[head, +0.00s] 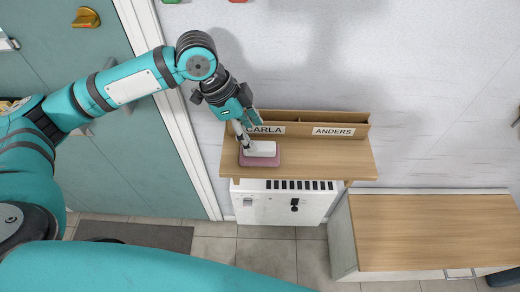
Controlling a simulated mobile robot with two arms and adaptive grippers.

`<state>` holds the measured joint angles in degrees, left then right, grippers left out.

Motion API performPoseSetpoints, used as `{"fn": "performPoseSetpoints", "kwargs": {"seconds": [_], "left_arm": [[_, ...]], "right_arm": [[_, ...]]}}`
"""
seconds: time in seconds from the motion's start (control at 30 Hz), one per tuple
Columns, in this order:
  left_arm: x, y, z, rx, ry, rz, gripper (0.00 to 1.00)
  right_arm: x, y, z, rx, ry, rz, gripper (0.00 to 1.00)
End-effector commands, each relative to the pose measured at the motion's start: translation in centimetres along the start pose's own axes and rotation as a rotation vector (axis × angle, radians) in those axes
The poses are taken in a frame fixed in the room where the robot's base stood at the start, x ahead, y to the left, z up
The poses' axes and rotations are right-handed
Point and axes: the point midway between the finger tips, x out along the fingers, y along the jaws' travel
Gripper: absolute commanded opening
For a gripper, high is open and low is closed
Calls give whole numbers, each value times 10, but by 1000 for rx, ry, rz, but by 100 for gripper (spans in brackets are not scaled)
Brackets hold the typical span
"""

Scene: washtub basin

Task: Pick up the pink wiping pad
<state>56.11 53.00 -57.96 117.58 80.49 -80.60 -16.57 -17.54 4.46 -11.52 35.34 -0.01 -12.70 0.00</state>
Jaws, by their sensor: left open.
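The pink wiping pad (260,161) lies on the wooden shelf (323,160), near its left end. It has a pink base and a white upper part. My left gripper (250,133) comes down from the upper left and is open at the pad's back left side. One finger reaches down close to the white part; whether it touches cannot be told. The pad rests on the shelf, not held. My right gripper is not in view.
A wooden rail with name labels CARLA and ANDERS (333,131) runs along the back of the shelf. A white unit (265,205) is below it. A wooden-topped cabinet (430,225) stands at the right. The shelf's right half is clear.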

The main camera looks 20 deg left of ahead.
Motion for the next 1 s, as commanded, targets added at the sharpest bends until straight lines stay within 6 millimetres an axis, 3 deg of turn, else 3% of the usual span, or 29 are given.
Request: {"fn": "performPoseSetpoints", "kwargs": {"seconds": [0.1, 0.2, 0.5, 0.77, 1.0], "left_arm": [[7, 0, 0, 0, 0, 1, 58], [15, 1, -1, 0, -1, 3, 58], [55, 1, -1, 0, -1, 1, 58], [58, 1, -1, 1, 0, -1, 58], [58, 1, -1, 1, -1, 0, 26]], "right_arm": [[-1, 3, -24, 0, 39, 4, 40], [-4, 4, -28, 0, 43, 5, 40], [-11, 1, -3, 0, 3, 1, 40], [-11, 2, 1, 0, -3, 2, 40], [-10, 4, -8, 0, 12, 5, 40]]}}
